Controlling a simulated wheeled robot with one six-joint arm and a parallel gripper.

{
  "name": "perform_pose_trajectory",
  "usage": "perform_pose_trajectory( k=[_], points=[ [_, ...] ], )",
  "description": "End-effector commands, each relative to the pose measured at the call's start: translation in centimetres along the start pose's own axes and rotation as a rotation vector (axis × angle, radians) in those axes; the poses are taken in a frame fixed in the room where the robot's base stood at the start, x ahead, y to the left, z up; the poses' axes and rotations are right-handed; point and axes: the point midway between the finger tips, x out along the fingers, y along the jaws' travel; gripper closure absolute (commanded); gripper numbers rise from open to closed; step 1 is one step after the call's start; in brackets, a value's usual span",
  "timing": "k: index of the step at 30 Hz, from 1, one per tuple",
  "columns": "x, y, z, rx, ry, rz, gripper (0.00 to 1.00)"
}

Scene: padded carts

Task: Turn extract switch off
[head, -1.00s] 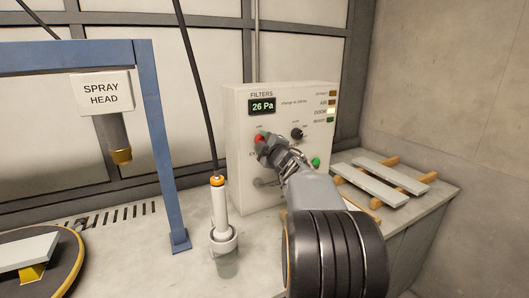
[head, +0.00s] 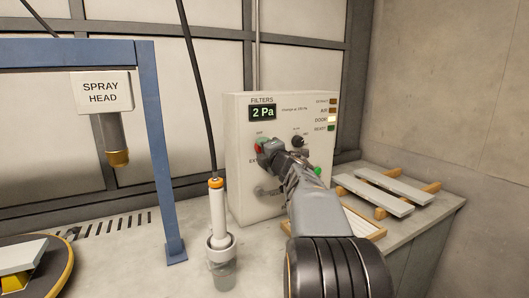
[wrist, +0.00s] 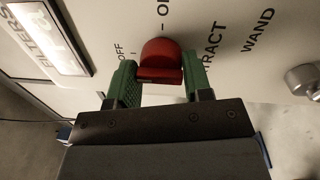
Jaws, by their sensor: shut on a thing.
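The red extract switch (head: 259,148) is a rotary knob on the front of a white control box (head: 245,180). My gripper (head: 267,151) reaches it from the right and hides part of it and its label. In the wrist view the red knob (wrist: 160,58) sits between the two green fingers of my gripper (wrist: 160,84), which are shut on it. OFF is printed left of the knob there, and ON above it, partly cut off. The display (head: 262,113) under FILTERS reads 2 Pa.
A black knob (head: 297,141) and a green button (head: 318,171) are close to my gripper. The DOOR lamp (head: 332,118) is lit pale. A white wand (head: 217,213) stands in a holder left of the box. Slatted panels (head: 375,192) lie at the right.

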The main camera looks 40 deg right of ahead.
Motion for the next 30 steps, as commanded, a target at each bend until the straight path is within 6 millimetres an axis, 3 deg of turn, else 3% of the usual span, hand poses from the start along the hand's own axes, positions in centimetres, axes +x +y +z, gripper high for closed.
perform_pose_trajectory(
  k=[1,14,15,21,30],
  points=[
    [0.05,-0.77,-0.08,-0.004,0.002,-0.013,0.78],
    [0.06,-0.76,-0.07,-0.011,0.002,-0.013,0.78],
    [0.06,-0.76,-0.07,-0.011,0.002,-0.013,0.51],
    [0.05,-0.54,-0.05,-0.011,0.002,-0.009,0.32],
    [-0.32,-0.19,0.01,-0.012,0.001,-0.003,0.32]
  ],
)
